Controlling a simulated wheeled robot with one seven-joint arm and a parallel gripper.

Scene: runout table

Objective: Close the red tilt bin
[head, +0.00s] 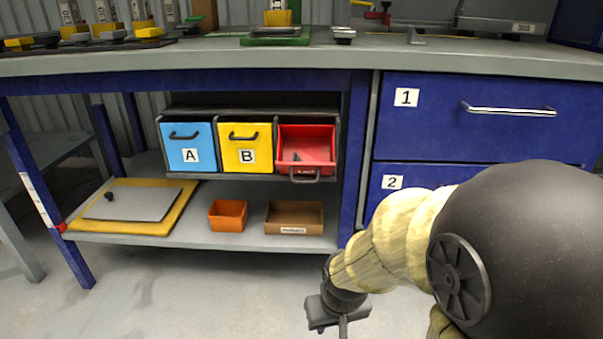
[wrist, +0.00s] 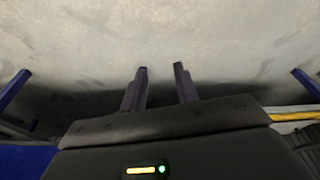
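The red tilt bin (head: 308,148) is the right one of three bins under the worktop. It is tilted open, its inside shows, and a small dark item lies in it. Its dark handle (head: 304,176) is at the lower front edge. My gripper (head: 343,331) is low in front of the bench, below and right of the red bin and apart from it. In the wrist view the two fingers (wrist: 161,85) are spread with a gap between them, pointing at bare floor, with nothing between them.
The blue bin A (head: 181,155) and yellow bin B (head: 240,156) are closed. An orange box (head: 227,215) and a brown box (head: 294,217) stand on the lower shelf (head: 190,238). Blue drawers (head: 440,125) stand at right. The floor (head: 190,290) in front is clear.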

